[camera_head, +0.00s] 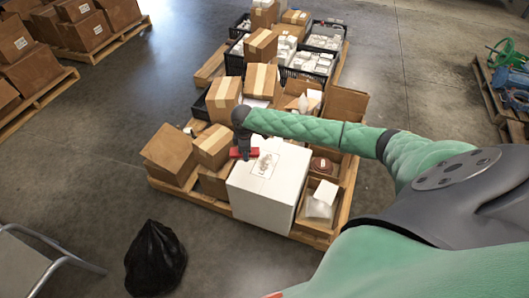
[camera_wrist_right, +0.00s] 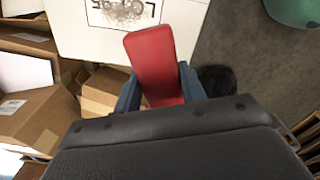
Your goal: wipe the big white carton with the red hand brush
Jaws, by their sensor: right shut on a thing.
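The big white carton (camera_head: 268,196) stands at the front of the pallet, with a dark smudged logo on its top. The carton's top with the smudged print also shows in the right wrist view (camera_wrist_right: 85,40). My right gripper (camera_head: 243,152) is shut on the red hand brush (camera_head: 249,154), at the carton's far left top edge. In the right wrist view the red brush (camera_wrist_right: 152,60) sits between the fingers and reaches over the carton's top. Whether its bristles touch the carton I cannot tell. My left gripper is not in view.
Brown cartons (camera_head: 172,150) crowd the pallet left of the white carton, and an open box (camera_head: 320,205) stands to its right. Black crates (camera_head: 310,62) stand behind. A black bag (camera_head: 155,258) and a metal-framed chair (camera_head: 40,260) are on the floor at front left.

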